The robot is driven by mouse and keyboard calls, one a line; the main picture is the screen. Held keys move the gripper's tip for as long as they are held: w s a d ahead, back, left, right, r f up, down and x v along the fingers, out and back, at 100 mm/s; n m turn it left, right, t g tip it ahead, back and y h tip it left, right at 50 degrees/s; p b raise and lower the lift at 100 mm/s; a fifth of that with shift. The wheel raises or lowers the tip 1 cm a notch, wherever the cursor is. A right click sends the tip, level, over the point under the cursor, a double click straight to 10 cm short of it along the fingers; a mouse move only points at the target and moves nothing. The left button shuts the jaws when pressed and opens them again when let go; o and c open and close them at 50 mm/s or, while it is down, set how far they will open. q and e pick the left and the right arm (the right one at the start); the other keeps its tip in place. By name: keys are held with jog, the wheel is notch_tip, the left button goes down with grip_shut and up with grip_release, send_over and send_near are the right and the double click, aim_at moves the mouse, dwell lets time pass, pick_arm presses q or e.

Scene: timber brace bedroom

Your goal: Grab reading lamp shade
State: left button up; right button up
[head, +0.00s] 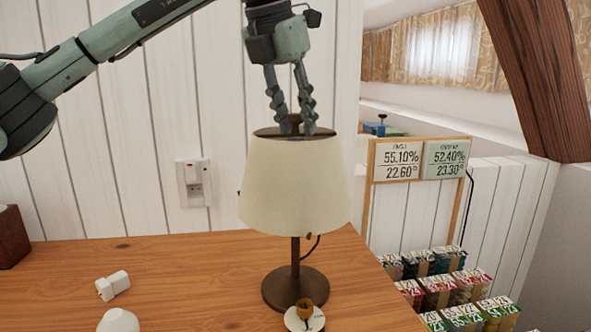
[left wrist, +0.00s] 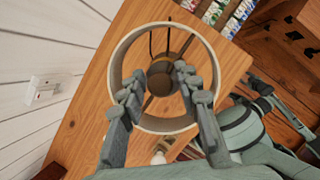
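The reading lamp has a cream, tapered lamp shade (head: 294,187) with an open top, on a dark stem and round brown base (head: 295,290). In the left wrist view I look down through the ring of the shade (left wrist: 207,48). My left gripper (head: 295,130) is above the lamp, pointing down, with its two fingertips at the shade's top opening. The fingers are apart, with the lamp's dark central top (left wrist: 160,78) between them and beyond. I cannot tell whether they touch the shade. My right gripper is not seen in the head view.
The lamp stands near the right edge of a wooden table (head: 190,260). A white plug-like piece (head: 113,285) lies to the left. Boxes (head: 440,290) stand lower right.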

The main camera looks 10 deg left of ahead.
pick_arm(q)
grip_shut()
jog(key=shift+r, duration=0.1)
